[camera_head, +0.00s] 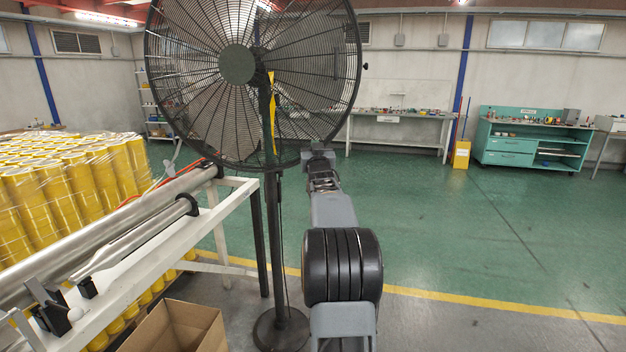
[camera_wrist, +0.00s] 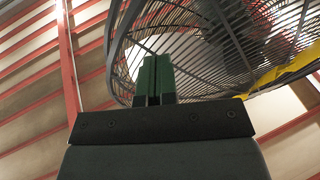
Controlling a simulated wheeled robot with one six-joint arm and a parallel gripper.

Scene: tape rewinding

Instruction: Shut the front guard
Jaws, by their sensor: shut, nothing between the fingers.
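I cannot make out a front guard for certain in either view. The tape machine (camera_head: 150,240) stands at the left, with long metal rollers on a white frame; only part of it is in view. My gripper (camera_wrist: 155,65) shows in the wrist view as two dark green fingers pressed together, with nothing between them. It points up towards the ceiling and the fan's wire cage. In the head view my arm reaches forward at the centre, to the right of the machine, and the fingertips cannot be made out. The gripper appears clear of the machine.
A large black pedestal fan (camera_head: 237,64) stands close ahead, its pole between my arm and the machine. An open cardboard box (camera_head: 178,328) is at the lower left. Yellow rolls (camera_head: 70,180) stand behind the machine. The green floor (camera_head: 480,230) to the right is clear.

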